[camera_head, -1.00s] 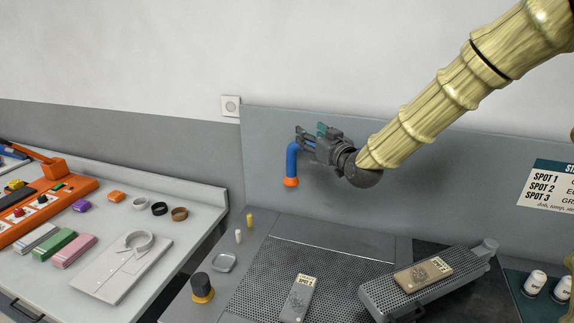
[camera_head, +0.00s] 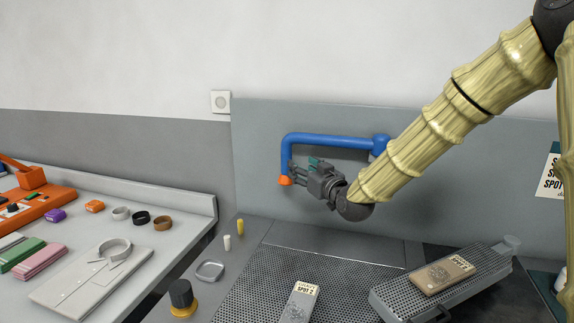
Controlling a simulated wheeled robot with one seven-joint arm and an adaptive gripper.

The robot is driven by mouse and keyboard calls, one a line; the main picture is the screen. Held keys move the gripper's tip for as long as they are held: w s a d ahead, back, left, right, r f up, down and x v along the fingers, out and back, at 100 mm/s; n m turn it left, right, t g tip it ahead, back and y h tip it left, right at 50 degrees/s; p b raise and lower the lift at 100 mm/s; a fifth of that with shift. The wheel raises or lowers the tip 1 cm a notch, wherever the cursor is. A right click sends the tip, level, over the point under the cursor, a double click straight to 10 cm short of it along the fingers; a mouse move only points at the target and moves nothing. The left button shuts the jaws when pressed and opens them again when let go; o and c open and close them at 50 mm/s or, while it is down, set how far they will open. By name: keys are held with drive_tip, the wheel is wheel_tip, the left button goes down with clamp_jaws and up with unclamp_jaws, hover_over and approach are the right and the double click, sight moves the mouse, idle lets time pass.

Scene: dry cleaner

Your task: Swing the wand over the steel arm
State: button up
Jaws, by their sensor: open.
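The wand is a blue pipe (camera_head: 330,141) on the grey back panel. It runs level from a round blue pivot at right to a bend at left, then drops to an orange tip (camera_head: 285,181). My gripper (camera_head: 293,171) is open beside the lower end of the wand, close to the orange tip; I cannot tell whether it touches. The steel arm, a perforated narrow board (camera_head: 395,293), stands at the lower right, below and to the right of the wand's tip. A tan swatch (camera_head: 442,275) lies on it.
A perforated worktop (camera_head: 330,268) holds a grey SPOT 2 swatch (camera_head: 300,302). A dark knob with a yellow base (camera_head: 182,297), a small dish (camera_head: 209,270) and two small pegs stand at left. A side table (camera_head: 190,207) carries a folded shirt (camera_head: 85,275).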

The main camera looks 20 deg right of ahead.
sight(289, 158)
drive_tip(key=w+p, duration=0.1)
drive_tip(key=w, duration=0.2)
drive_tip(key=w+a, duration=0.1)
drive_tip(key=w, duration=0.3)
drive_tip(key=w+a+p, duration=0.1)
drive_tip(key=w, duration=0.2)
drive_tip(key=shift+w+p, duration=0.2)
drive_tip(key=shift+p, duration=0.15)
drive_tip(key=shift+c, duration=0.2)
clamp_jaws()
